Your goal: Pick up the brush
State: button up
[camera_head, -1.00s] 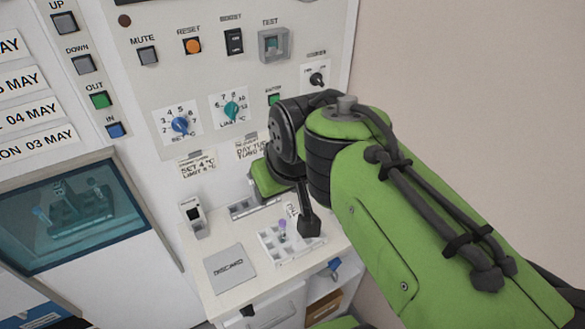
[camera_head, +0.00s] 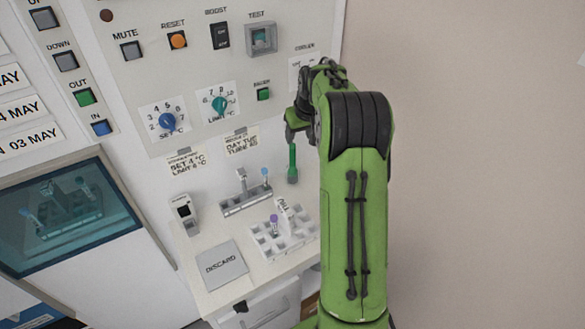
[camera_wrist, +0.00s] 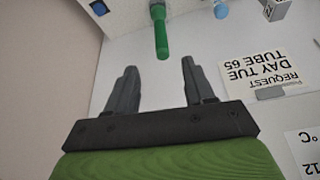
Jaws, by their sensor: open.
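The brush (camera_head: 292,163) has a green handle and a grey lower end. It stands upright by the wall at the back right of the bench, under the arm. In the wrist view its green handle (camera_wrist: 161,32) comes down from the top edge, and its near end sits just beyond the gap between my fingers. My gripper (camera_wrist: 158,70) is open and empty, with a finger on each side of that line.
A white rack (camera_head: 268,244) with a purple-capped tube (camera_head: 274,222) stands on the bench. Behind it is a grey holder (camera_head: 246,203) with a blue-topped item. A grey DISCARD pad (camera_head: 220,265) lies at front left. The control panel (camera_head: 180,80) is close behind my gripper.

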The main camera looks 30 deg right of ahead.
aim_at(294, 150)
jog(key=x, duration=0.6)
jog(key=shift+w+d+f, duration=0.1)
jog(key=shift+w+f, duration=0.15)
jog(key=shift+f, duration=0.05)
jog(key=x, duration=0.6)
jog(key=shift+f+p, duration=0.1)
jog(key=shift+p, duration=0.2)
jog(key=shift+s+a, duration=0.1)
jog(key=shift+a, duration=0.1)
jog(key=shift+c, duration=0.3)
grip_shut()
